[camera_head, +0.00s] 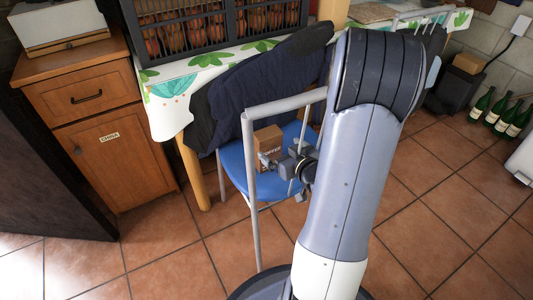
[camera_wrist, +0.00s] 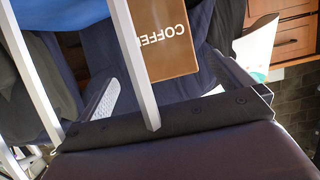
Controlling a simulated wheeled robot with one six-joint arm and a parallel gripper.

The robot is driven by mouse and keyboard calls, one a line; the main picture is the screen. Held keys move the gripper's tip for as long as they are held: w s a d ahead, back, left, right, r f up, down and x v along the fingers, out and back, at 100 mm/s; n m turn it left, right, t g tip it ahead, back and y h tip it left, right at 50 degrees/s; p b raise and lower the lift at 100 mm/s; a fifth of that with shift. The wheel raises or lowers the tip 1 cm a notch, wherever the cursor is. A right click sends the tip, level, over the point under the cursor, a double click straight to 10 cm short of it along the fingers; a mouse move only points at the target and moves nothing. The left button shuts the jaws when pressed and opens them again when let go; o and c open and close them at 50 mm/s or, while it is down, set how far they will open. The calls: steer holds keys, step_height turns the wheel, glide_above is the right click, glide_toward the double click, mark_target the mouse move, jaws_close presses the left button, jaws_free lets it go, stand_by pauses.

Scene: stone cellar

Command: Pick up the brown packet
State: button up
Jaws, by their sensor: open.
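The brown packet (camera_head: 268,140), marked with COFFEE lettering, stands on the blue seat of a chair (camera_head: 234,172). In the wrist view the packet (camera_wrist: 175,50) shows with its lettering upside down, beyond the gap between my fingers. My gripper (camera_head: 277,172) is just in front of the packet in the head view, its jaws apart and nothing between them. The wrist view shows both pale fingers of my gripper (camera_wrist: 163,72) spread wide. A grey chair bar crosses the packet's left edge there. My gripper hides the packet's lower part in the head view.
The chair's grey frame (camera_head: 249,190) rises close around my gripper. Dark clothing (camera_head: 260,85) hangs behind the packet. A table with a leaf-patterned cloth (camera_head: 165,108) carries a dark crate (camera_head: 215,42). A wooden cabinet (camera_head: 100,110) stands left, green bottles (camera_head: 495,110) right. Tiled floor is open at right.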

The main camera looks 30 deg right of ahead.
mark_target(273, 144)
steer(key=b+x, duration=0.1)
steer(key=x, duration=0.3)
steer(key=shift+w+f, duration=0.1)
steer(key=shift+w, duration=0.15)
steer(key=x, duration=0.1)
steer(key=b+x, duration=0.1)
steer(key=x, duration=0.1)
steer(key=b+x, duration=0.1)
steer(key=x, duration=0.1)
steer(key=shift+w+a+f, duration=0.1)
steer(key=shift+a+f, duration=0.05)
steer(key=shift+a, duration=0.1)
steer(key=shift+c, duration=0.4)
steer(key=c, duration=1.1)
